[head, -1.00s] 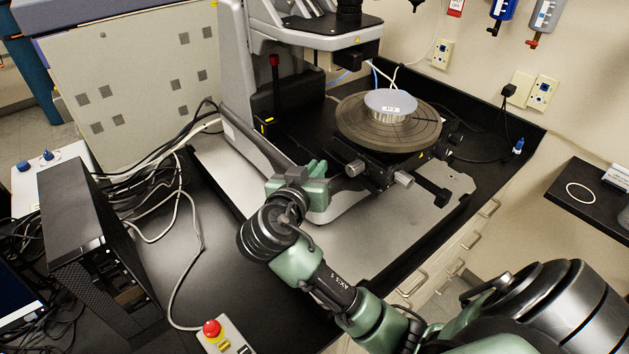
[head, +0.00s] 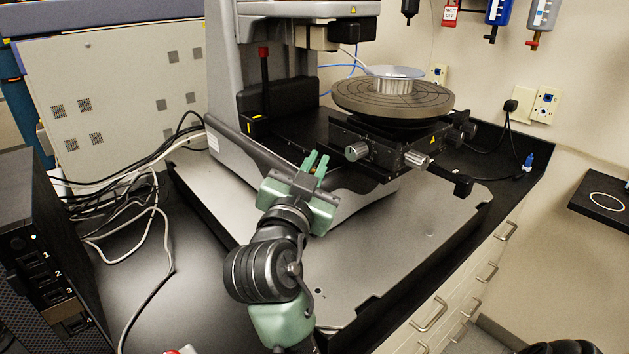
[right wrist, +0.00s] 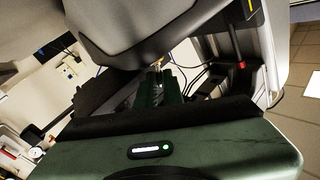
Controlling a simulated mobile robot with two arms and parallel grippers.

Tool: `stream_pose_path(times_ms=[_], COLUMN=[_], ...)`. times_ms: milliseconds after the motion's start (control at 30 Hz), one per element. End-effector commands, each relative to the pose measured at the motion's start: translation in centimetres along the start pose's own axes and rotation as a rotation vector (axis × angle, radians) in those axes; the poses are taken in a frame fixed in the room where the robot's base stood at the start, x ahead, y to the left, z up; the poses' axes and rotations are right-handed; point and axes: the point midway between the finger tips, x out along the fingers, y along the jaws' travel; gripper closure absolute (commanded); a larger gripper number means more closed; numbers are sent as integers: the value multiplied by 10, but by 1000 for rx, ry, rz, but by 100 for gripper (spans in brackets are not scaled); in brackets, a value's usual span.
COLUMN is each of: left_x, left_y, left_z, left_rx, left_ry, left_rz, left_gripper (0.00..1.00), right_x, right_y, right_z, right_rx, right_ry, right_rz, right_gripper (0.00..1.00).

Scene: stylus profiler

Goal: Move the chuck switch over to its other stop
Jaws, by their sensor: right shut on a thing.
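My right gripper (head: 316,164) is at the front of the grey profiler's base, with its green fingers pointing toward the machine. It is shut on a small, light metallic piece, which looks like the chuck switch (right wrist: 158,66), just showing between the fingers in the right wrist view. The fingers and the dark base hide most of the switch, so I cannot tell which stop it is at. The round chuck (head: 385,100), with a silver disc (head: 397,73) on it, stands on the stage to the right of the gripper. My left gripper is out of view.
The profiler's curved grey base (head: 235,150) is close beside the gripper. Stage knobs (head: 357,151) stick out to its right. Loose cables (head: 150,195) and a black computer tower (head: 40,250) lie left. The grey plate (head: 400,240) in front is bare.

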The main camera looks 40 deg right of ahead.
Motion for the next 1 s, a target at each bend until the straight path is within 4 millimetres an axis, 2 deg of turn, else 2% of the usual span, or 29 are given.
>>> stream_pose_path(times_ms=[100, 533, 633, 1000], left_x=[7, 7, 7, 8], left_y=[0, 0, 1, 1], left_z=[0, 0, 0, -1], left_rx=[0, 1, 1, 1], left_ry=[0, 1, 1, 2], left_rz=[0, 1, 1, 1], left_gripper=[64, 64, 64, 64], right_x=[0, 0, 0, 0], right_y=[1, 0, 0, 0], right_z=[1, -1, -1, 0], right_rx=[14, 19, 19, 18], right_ry=[9, 14, 13, 12], right_rz=[-2, -3, -3, -4], right_gripper=[100, 100, 70, 70])
